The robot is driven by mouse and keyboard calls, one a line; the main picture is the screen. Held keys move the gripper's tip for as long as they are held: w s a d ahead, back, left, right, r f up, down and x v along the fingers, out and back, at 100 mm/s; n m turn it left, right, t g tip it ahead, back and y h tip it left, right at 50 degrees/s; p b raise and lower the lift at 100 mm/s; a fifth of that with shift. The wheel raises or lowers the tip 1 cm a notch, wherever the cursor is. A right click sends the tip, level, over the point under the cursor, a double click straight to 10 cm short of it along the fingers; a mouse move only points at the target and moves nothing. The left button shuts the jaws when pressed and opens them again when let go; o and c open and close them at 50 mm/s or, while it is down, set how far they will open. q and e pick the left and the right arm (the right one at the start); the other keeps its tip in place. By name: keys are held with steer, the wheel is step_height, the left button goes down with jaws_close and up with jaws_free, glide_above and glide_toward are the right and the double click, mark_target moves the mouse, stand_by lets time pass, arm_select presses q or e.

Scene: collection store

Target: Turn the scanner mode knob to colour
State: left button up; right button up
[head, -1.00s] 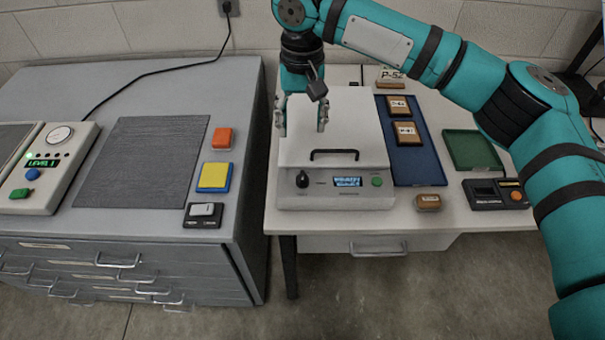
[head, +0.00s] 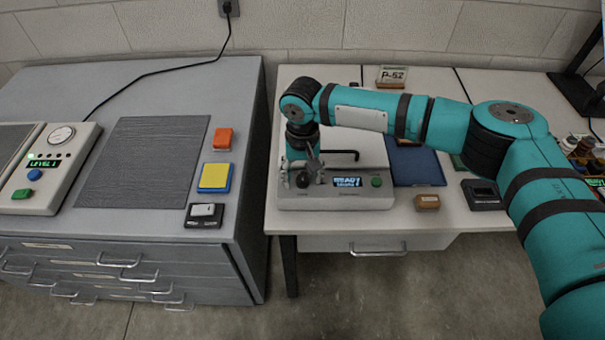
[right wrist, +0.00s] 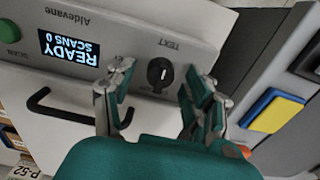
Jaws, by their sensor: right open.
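The scanner (head: 352,198) is a pale box on the right-hand table, with a lit display reading READY (right wrist: 69,53) and a green button (head: 376,182). Its black mode knob (right wrist: 160,73) sits on the front panel, with a small pale mark on its face. The word TEXT is printed beside it; I cannot tell which setting the mark points to. My right gripper (head: 303,178) is open at the knob, which the fingers partly hide in the head view. In the right wrist view the fingertips (right wrist: 158,76) stand on either side of the knob, apart from it. My left gripper is out of view.
A black lid handle (head: 343,154) stands on the scanner. A brown block (head: 427,201) and a blue tray (head: 415,168) lie to its right. On the grey cabinet at left are a blue-yellow block (head: 215,177), an orange block (head: 223,138) and a dark mat (head: 143,165).

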steer(key=shift+f, duration=0.3)
jaws_close()
stand_by(0.3)
